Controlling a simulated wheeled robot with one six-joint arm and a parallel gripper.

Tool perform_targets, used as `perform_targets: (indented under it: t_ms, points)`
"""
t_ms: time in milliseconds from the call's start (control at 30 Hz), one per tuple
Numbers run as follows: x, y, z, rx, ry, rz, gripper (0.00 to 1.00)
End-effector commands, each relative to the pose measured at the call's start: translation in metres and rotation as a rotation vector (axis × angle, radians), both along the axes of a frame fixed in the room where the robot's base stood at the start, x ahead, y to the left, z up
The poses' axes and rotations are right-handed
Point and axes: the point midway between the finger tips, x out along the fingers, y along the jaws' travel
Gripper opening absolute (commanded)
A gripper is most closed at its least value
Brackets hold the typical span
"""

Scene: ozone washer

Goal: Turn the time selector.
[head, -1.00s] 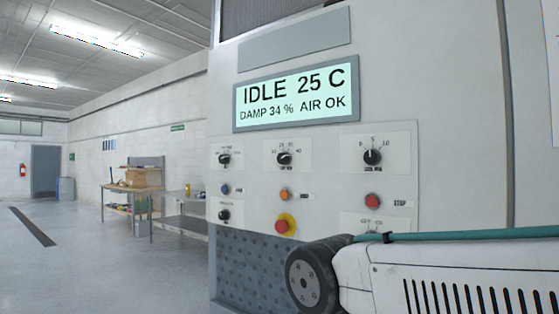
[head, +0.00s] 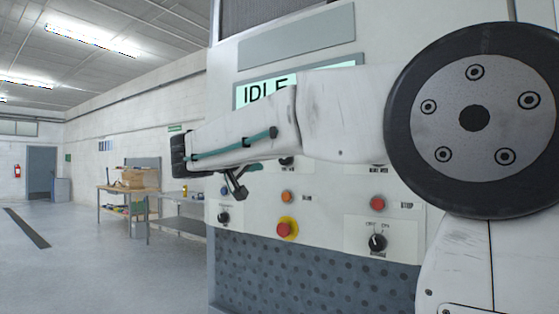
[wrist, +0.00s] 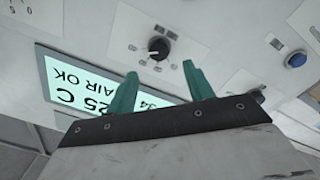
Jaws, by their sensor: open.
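The wrist view shows a black selector knob (wrist: 158,47) with a light pointer mark on a white scale plate. It appears to be the middle knob of the upper row. Its lettering is too small to read, so I cannot confirm that it is the time selector. My gripper (wrist: 160,71) is open and empty, with two green fingers pointing toward the panel. The knob shows just beyond the gap between the fingertips, apart from them.
The display (head: 264,90) is mostly behind my arm. An orange button (head: 287,196), a red button (head: 377,203), a red stop knob on yellow (head: 287,227) and a lower-right selector (head: 377,242) are on the panel. A blue button (wrist: 297,59) lies right of my fingers. Workbenches stand at left.

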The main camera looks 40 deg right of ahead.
Motion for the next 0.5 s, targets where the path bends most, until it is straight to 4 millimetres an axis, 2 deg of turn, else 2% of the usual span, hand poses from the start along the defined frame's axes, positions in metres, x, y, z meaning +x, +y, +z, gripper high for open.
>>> perform_targets:
  t_ms: [300, 500]
  points:
    - [0.015, -0.049, -0.001, 0.0, 0.003, -0.005, 0.52]
    - [0.021, -0.065, 0.0, 0.002, 0.003, -0.002, 0.52]
